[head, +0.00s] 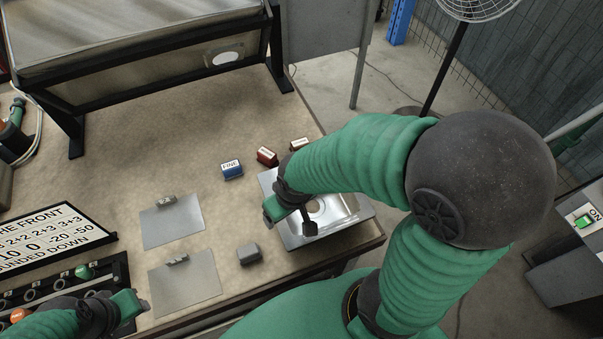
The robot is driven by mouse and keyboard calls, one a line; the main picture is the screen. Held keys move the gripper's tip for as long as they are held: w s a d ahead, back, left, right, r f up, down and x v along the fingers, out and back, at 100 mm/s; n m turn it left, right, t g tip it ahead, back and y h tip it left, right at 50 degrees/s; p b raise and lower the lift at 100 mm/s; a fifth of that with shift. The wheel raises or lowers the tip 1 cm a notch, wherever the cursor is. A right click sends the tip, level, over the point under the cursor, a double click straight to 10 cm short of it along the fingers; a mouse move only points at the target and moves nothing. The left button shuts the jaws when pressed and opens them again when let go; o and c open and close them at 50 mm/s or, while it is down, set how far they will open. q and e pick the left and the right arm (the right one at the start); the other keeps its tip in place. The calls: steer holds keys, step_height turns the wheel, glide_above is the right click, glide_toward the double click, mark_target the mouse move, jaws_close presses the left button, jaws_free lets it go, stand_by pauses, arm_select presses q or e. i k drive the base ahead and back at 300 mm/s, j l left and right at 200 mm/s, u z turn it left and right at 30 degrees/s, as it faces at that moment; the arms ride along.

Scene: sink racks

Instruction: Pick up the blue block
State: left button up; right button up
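The blue block (231,169), with a white label on top, sits on the tan table left of the sink. My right gripper (290,219) hangs over the left part of the sink, to the lower right of the blue block and apart from it. Its fingers are spread with nothing visible between them. My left gripper (135,304) is at the lower left, near the table's front, far from the block. Its fingers are seen edge-on, so I cannot tell if it is open or shut.
A red block (267,156) and another reddish block (299,144) stand right of the blue one. The metal sink (350,209) is partly hidden by my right arm. A grey block (249,254) and two grey plates (172,222) (186,283) lie nearer. A sign (45,238) lies left.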

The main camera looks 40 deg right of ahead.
mark_target(232, 168)
steer(key=k+l+u, duration=0.1)
steer(key=u, duration=0.3)
steer(key=k+l+u, duration=0.1)
steer(key=l+u, duration=0.3)
steer(key=k+u, duration=0.15)
steer(key=u, duration=0.3)
